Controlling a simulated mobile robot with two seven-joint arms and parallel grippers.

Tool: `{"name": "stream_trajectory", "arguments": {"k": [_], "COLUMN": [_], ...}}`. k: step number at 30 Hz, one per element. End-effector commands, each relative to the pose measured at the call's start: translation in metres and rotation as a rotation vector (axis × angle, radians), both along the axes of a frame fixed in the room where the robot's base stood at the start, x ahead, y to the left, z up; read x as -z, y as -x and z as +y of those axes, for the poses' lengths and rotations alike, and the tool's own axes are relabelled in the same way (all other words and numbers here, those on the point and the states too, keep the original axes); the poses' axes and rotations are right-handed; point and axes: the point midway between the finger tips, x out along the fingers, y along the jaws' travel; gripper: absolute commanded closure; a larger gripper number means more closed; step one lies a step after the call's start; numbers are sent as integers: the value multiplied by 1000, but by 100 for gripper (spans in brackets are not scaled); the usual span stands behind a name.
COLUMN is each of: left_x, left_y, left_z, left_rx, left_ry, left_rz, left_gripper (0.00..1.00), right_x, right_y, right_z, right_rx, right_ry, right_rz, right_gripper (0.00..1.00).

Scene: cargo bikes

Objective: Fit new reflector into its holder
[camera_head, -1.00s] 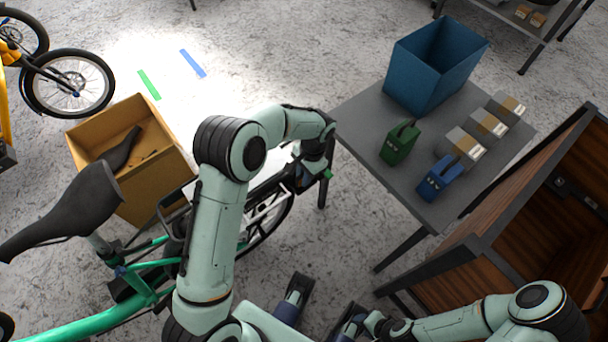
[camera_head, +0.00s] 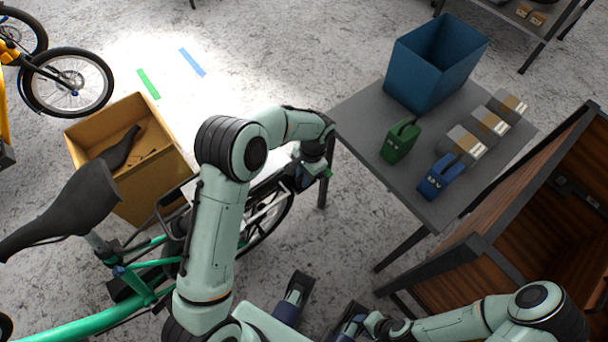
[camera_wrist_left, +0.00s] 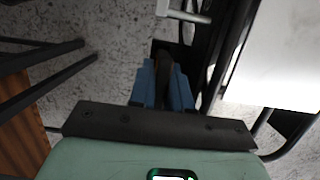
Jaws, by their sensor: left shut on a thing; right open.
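My left gripper (camera_head: 312,180) is at the rear end of the green bike (camera_head: 262,212), beside its rear wheel. In the left wrist view its blue fingers (camera_wrist_left: 164,85) are shut on a small dark thing (camera_wrist_left: 165,65), which I take to be the reflector. The fingers and wrist hide most of it. A black part of the bike (camera_wrist_left: 168,46) lies right at the fingertips; I cannot tell whether this is the holder or whether the reflector is seated in it. My right gripper (camera_head: 325,308) is open and empty at the bottom of the head view.
A cardboard box (camera_head: 150,180) stands on the floor at left. A wooden cargo box (camera_head: 545,225) is at right.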

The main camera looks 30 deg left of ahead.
Motion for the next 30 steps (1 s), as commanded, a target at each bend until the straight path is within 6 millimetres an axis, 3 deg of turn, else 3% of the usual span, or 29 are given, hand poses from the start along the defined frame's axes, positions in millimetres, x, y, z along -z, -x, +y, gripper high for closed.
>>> {"name": "stream_trajectory", "arguments": {"k": [3, 4, 6, 17, 20, 30], "left_x": [3, 3, 3, -4, -18, -91], "left_y": [0, 0, 0, -2, -5, -20], "left_z": [0, 0, 0, 0, -1, -9], "left_rx": [0, -1, 0, -1, 0, 0], "left_ry": [0, 0, 0, -1, -1, 0], "left_rz": [0, 0, 0, -3, -6, -5], "left_gripper": [99, 76, 53, 52, 52, 52], "right_x": [2, 2, 1, 0, -2, -13], "right_y": [0, 0, 0, 1, 1, 6], "right_z": [0, 0, 0, 0, 0, 0], "right_rx": [0, 0, 0, -1, -1, -5], "right_ry": [0, 0, 0, -1, -1, -3], "right_rz": [1, 1, 0, 2, 5, 21], "right_gripper": [58, 58, 58, 58, 58, 58]}}
